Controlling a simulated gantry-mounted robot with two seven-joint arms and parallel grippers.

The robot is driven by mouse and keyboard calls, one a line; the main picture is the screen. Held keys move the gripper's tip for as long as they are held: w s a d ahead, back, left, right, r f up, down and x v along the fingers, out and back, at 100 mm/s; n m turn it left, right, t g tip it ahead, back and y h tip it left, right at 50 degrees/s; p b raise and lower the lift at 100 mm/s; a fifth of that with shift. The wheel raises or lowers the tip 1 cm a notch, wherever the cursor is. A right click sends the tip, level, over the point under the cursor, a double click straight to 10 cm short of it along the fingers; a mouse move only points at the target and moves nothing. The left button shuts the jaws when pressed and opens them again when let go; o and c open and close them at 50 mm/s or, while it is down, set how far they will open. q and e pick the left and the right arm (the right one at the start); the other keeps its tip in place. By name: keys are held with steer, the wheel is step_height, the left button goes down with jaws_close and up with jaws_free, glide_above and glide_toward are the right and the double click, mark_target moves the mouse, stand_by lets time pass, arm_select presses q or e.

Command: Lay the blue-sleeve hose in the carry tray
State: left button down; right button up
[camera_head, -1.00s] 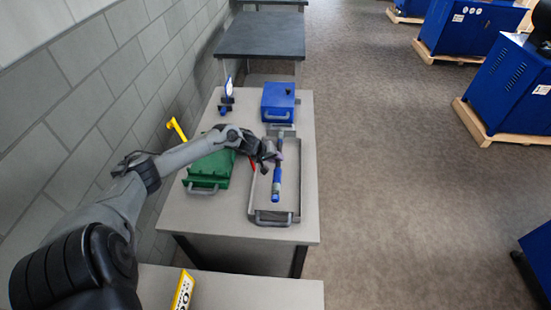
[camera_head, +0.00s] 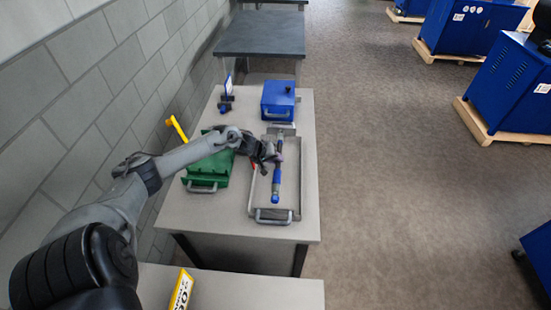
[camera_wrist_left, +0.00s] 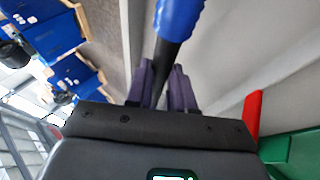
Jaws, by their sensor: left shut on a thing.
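The blue-sleeve hose (camera_head: 275,186) is a dark hose with blue ends, lying lengthwise over the grey carry tray (camera_head: 287,214) in the head view. The tray has a handle at its near end. My left gripper (camera_head: 279,150) is over the tray and shut on the hose. In the left wrist view the purple fingers (camera_wrist_left: 168,85) grip the dark part of the hose, with a blue sleeve (camera_wrist_left: 178,20) beyond them. Whether the hose touches the tray floor I cannot tell. My right gripper is not in view.
A green case (camera_head: 207,180) stands left of the tray. A blue box (camera_head: 278,101) stands behind it, and a small stand with a sign (camera_head: 226,97) is at the back left. A yellow handle (camera_head: 177,128) rises beside the green case. The table's near strip is clear.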

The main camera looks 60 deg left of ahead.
arm_select(q)
step_height(320, 180, down, 3)
steer(key=shift+f+b, duration=0.2)
steer(key=shift+b, duration=0.25)
steer(key=shift+f+b, duration=0.5)
steer(key=shift+f, duration=0.9)
steer(key=shift+s+f, duration=0.15)
steer(key=shift+f, duration=0.05)
steer(key=shift+p, duration=0.35)
